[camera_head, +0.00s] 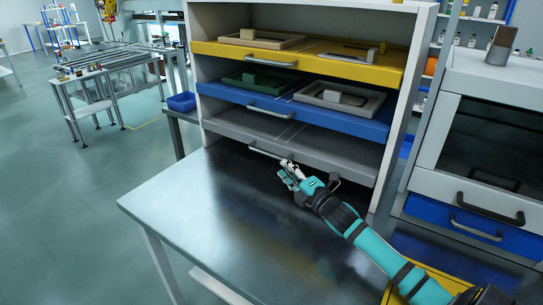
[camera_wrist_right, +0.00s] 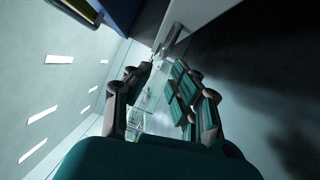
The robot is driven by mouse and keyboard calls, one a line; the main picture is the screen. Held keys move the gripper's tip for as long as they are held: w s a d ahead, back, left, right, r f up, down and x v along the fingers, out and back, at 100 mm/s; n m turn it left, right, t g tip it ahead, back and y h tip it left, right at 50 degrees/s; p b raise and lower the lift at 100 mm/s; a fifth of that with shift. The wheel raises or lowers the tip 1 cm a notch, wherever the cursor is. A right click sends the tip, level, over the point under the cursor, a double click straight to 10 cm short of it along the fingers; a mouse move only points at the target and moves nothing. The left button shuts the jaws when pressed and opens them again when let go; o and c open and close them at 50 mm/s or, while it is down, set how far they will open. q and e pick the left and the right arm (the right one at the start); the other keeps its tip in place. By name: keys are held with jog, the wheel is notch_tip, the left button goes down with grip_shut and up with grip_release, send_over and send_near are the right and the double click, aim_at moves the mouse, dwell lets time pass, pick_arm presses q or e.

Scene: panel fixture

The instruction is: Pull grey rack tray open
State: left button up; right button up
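The grey rack tray (camera_head: 225,122) is the lowest of three trays in the rack, and it looks empty. Its pale bar handle (camera_head: 262,151) runs along the front edge. My right gripper (camera_head: 286,169) is at the right end of this handle, close to it; I cannot tell whether they touch. In the right wrist view the fingers (camera_wrist_right: 163,70) stand apart, with a gap between them. My left gripper is not in view.
Above are a blue tray (camera_head: 228,94) and a yellow tray (camera_head: 222,49) holding frames and blocks. A metal table (camera_head: 190,205) below is mostly clear. A cabinet (camera_head: 492,125) with dark handles stands to the right. A small blue bin (camera_head: 181,102) is at the left.

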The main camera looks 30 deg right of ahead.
aim_at(272, 156)
jog(key=w, duration=0.8)
jog(key=shift+w+r, duration=0.15)
jog(key=shift+r, duration=0.2)
grip_shut()
